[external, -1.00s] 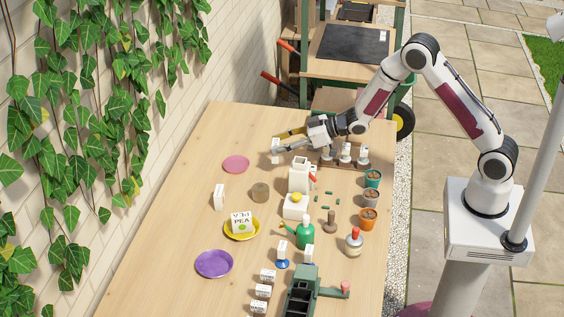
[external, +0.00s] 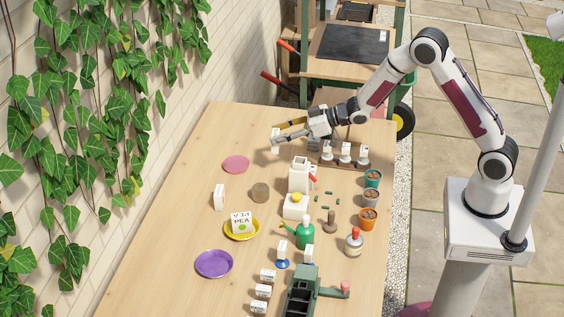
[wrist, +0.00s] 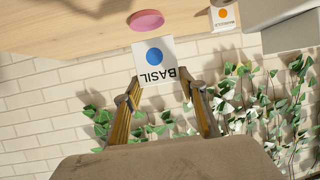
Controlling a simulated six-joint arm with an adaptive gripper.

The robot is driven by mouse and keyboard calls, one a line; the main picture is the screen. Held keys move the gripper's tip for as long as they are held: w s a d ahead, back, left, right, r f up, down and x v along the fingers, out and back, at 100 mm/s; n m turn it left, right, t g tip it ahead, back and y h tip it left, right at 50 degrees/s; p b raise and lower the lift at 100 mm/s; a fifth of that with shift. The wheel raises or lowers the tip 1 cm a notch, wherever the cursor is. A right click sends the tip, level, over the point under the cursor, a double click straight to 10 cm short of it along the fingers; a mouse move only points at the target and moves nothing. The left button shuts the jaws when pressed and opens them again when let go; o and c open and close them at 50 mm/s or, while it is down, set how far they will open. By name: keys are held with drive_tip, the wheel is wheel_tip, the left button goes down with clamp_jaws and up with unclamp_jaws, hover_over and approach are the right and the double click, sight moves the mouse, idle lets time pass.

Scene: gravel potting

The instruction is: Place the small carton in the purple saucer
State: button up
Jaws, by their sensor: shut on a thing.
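My gripper (external: 280,139) is shut on a small white carton (external: 275,142) above the far part of the table. In the wrist view the carton (wrist: 155,60) shows a blue dot and the word BASIL upside down, between the fingertips. The purple saucer (external: 214,264) lies at the near left of the table and looks empty. It is well apart from my gripper and does not show in the wrist view.
A yellow saucer (external: 229,235) bears a PEA carton (external: 241,222). A pink saucer (external: 236,164) is empty.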

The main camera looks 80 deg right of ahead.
idle(0.3)
drive_tip(key=w+a+r+n+y, duration=0.1)
drive_tip(key=w+a, duration=0.1)
drive_tip(key=a, duration=1.9)
drive_tip(key=w+a+r+n+y, duration=0.2)
drive_tip(key=w+a, duration=0.1)
drive_tip(key=a, duration=1.8)
drive_tip(key=shift+a+r+g, duration=0.2)
drive_tip(key=shift+a+g, duration=0.1)
drive_tip(key=shift+g, duration=0.1)
wheel_tip(320, 180, down, 6)
drive_tip(key=shift+f, duration=0.15)
drive_tip(key=shift+f, duration=1.85)
